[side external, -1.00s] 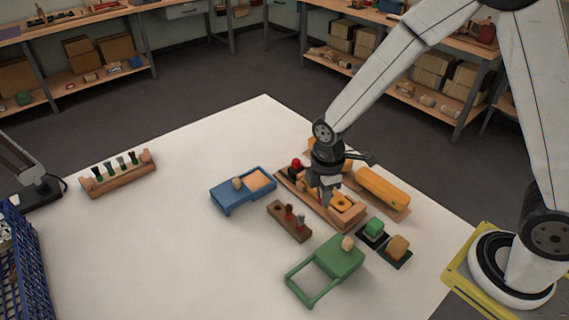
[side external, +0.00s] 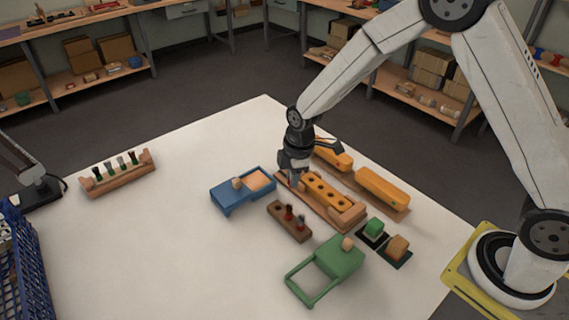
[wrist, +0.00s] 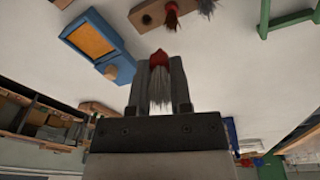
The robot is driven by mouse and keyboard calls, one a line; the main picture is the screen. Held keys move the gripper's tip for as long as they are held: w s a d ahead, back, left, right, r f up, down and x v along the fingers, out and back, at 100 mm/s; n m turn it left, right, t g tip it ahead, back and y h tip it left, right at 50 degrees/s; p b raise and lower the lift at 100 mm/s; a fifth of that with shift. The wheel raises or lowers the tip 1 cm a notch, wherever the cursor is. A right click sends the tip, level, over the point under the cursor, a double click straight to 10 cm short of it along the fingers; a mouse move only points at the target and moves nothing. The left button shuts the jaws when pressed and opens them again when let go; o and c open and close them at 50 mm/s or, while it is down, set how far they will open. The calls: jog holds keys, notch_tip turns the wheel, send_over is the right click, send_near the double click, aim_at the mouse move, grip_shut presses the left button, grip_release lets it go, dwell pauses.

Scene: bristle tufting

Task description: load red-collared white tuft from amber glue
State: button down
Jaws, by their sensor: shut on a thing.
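My gripper (side external: 292,181) is shut on a white-bristled tuft with a red collar. In the wrist view the red collar (wrist: 158,59) shows at the fingertips of my gripper (wrist: 159,68), and the white bristles (wrist: 160,86) lie between the fingers. In the side view my gripper is at the far left end of an orange block with several dark holes (side external: 328,190), which sits in a wooden holder (side external: 350,222). The gripper hides that end, so I cannot tell whether the tuft touches it. An amber block (side external: 398,246) sits on a dark pad, beside a green block (side external: 374,227).
A brown rack (side external: 282,225) holds two tufts. A blue stand (side external: 229,203) is left of my gripper, and a green stand (side external: 330,261) is in front. Orange pieces (side external: 382,188) lie behind the holder. A wooden rack (side external: 121,180) stands far left. The table's left middle is clear.

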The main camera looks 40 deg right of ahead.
jog(key=t+y, duration=0.1)
jog(key=t, duration=0.1)
send_over(258, 180)
notch_tip(258, 180, down, 3)
jog(key=shift+s+d, duration=0.3)
jog(key=shift+s, duration=0.1)
jog(key=shift+f, duration=0.25)
jog(key=shift+f, duration=2.75)
jog(key=shift+f, duration=0.6)
jog(key=shift+s+f, duration=0.1)
jog(key=shift+f, duration=0.1)
dwell(0.5)
jog(key=shift+r, duration=0.15)
notch_tip(258, 180, up, 7)
dwell(1.0)
dwell(0.6)
